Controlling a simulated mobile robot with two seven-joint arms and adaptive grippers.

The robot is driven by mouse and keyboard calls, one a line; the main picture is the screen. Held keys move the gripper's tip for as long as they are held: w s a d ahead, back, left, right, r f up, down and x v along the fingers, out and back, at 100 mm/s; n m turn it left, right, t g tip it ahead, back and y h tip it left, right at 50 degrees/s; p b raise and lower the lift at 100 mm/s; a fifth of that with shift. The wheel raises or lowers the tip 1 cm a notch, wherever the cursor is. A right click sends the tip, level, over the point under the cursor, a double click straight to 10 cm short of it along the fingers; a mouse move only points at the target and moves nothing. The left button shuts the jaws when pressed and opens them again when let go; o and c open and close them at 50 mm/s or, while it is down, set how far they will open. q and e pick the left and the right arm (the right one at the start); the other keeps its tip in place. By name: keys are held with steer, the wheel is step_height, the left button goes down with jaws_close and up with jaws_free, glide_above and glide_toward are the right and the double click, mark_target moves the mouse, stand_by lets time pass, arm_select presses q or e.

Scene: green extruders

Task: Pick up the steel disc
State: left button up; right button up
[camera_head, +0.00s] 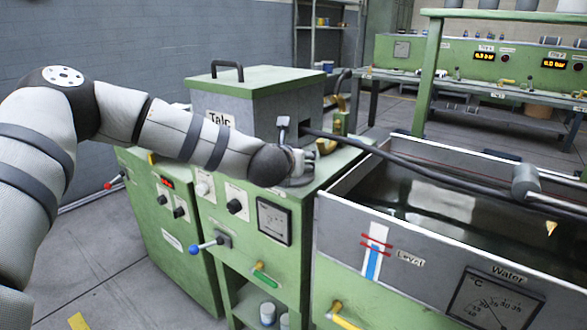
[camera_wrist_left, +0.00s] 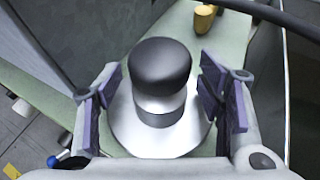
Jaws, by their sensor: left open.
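The steel disc (camera_wrist_left: 130,135) lies flat on the green machine top, a wide shiny disc with a steel neck and a dark rounded knob (camera_wrist_left: 160,65) on top. Gaps show between the pads and the knob. In the head view my left gripper (camera_head: 298,150) is at the machine's top, beside the Talc box, and mostly hides the disc. My right gripper is not in view.
A brass part (camera_wrist_left: 204,18) stands beyond the disc. Knobs and a dial are on the machine front.

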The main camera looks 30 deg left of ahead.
arm_select(q)
steer(key=shift+r, duration=0.15)
steer(key=shift+c, duration=0.6)
jaws_close()
steer(key=shift+r, duration=0.1)
